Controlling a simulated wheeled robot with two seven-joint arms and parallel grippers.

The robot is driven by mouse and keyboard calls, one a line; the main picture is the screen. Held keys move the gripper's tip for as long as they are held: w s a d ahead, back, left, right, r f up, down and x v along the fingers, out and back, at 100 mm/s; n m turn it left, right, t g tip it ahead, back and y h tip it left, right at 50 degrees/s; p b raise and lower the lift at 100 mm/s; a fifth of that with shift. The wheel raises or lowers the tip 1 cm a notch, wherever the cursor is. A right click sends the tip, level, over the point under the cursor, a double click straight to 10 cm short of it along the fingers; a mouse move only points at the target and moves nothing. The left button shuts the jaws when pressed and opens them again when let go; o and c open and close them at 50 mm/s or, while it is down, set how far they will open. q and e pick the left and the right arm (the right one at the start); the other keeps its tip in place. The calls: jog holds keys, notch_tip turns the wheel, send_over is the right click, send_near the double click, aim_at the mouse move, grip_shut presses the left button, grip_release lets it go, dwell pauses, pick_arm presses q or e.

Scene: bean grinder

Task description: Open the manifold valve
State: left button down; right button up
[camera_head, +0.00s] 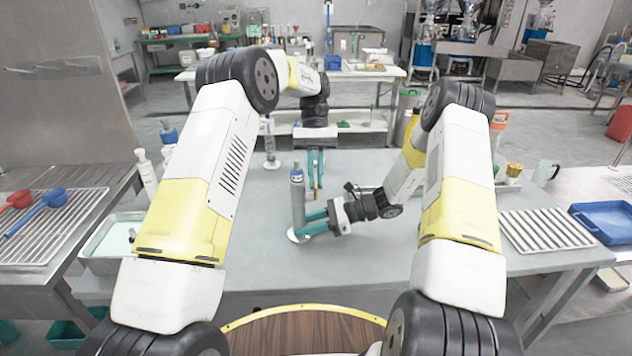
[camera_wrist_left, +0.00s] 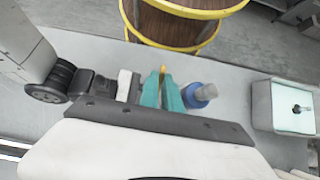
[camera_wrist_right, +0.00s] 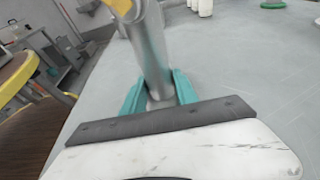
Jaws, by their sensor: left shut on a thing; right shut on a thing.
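A slim grey cylinder with a blue band, likely the manifold (camera_head: 297,203), stands upright on a white round base on the table. It shows with a blue top in the left wrist view (camera_wrist_left: 198,93) and large in the right wrist view (camera_wrist_right: 152,50). A yellow part, likely its valve handle (camera_head: 316,183), also shows in the right wrist view (camera_wrist_right: 122,7). My right gripper (camera_head: 302,223) is shut around the cylinder's lower part. My left gripper (camera_head: 315,190), pointing down beside the cylinder's top, is shut on the yellow part (camera_wrist_left: 162,72). Their joint is hidden.
A second blue-topped cylinder (camera_head: 270,143) stands farther back. White bottles (camera_head: 146,172) are at the left. A metal tray (camera_head: 90,262) is at the left edge, a rack (camera_head: 545,231) at the right. The table middle is mostly clear.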

pick_arm(q)
jog(key=shift+w+f+g, duration=0.1)
jog(key=shift+w+g, duration=0.2)
jog(key=shift+g, duration=0.1)
dwell(0.3)
jog(key=c, duration=1.5)
grip_release()
jog(key=shift+c, duration=0.2)
jog(key=shift+s, duration=0.1)
